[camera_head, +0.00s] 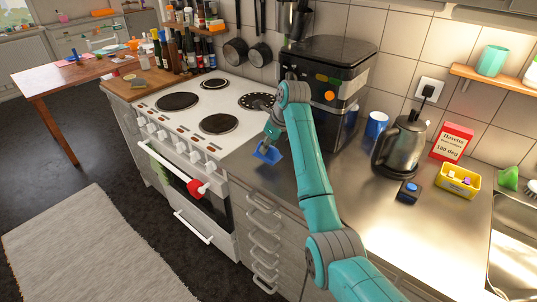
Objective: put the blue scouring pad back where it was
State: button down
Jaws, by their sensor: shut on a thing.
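The blue scouring pad (267,154) is a flat blue piece at the end of my arm, tilted, over the left part of the steel worktop beside the cooker. My gripper (269,144) is small in this view and shut on the pad. I cannot tell whether the pad touches the worktop. The arm covers part of the worktop and of the coffee machine behind it.
The white cooker (200,128) stands left of the gripper. A coffee machine (330,65), blue cup (376,124), kettle (399,148), small dark block with a blue top (408,191) and yellow bin (459,180) stand on the worktop. Its front right is clear.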

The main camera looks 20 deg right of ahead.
aim_at(268, 154)
jog(key=shift+s+f, duration=0.1)
jog(key=shift+f, duration=1.55)
jog(key=shift+f, duration=0.2)
jog(key=c, duration=0.9)
grip_release()
jog(key=shift+r, duration=0.1)
